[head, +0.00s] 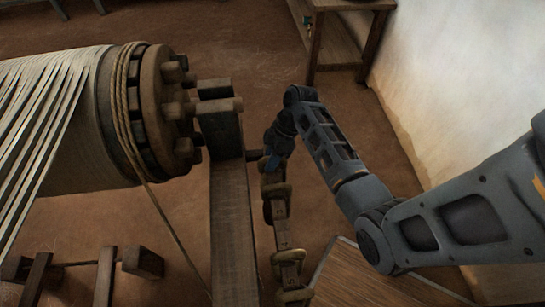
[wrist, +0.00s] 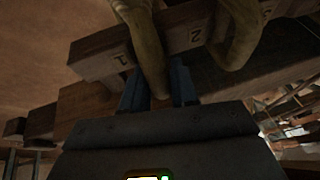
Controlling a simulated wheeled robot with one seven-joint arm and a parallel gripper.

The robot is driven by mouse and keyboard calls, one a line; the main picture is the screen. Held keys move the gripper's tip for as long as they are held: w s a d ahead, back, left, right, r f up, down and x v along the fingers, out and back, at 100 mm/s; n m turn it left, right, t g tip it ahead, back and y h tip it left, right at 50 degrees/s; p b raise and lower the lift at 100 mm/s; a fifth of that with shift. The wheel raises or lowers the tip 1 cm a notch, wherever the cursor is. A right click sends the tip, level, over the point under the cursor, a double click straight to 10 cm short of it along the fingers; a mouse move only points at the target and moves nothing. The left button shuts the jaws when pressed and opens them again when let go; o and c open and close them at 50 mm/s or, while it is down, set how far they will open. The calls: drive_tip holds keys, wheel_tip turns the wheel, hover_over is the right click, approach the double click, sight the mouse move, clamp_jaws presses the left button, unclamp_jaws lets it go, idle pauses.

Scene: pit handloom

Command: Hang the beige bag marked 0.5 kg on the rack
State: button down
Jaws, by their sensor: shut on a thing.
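The wooden rack (head: 281,212) is a narrow numbered bar beside the loom post, with several beige-brown looped things along it. In the wrist view the rack (wrist: 98,52) runs across the top, and a 2 and a 1 can be read on it. My gripper (head: 272,165) is at the rack's far end. In the wrist view my gripper (wrist: 157,88) is shut on a beige bag (wrist: 150,62), whose narrow part lies between the fingers and which passes in front of the rack. Its weight mark is not visible. I cannot tell whether it rests on the rack.
Another beige looped thing (wrist: 238,38) is close right of my gripper on the rack. The loom's roller (head: 160,105) with wound rope and an upright wooden beam (head: 232,225) stand left of the rack. A wooden top (head: 375,280) is at front right. A table (head: 340,40) stands behind.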

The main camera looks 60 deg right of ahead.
drive_tip(key=shift+f, duration=0.4)
idle(0.7)
drive_tip(key=c, duration=0.8)
unclamp_jaws()
drive_tip(key=shift+v, duration=3.9)
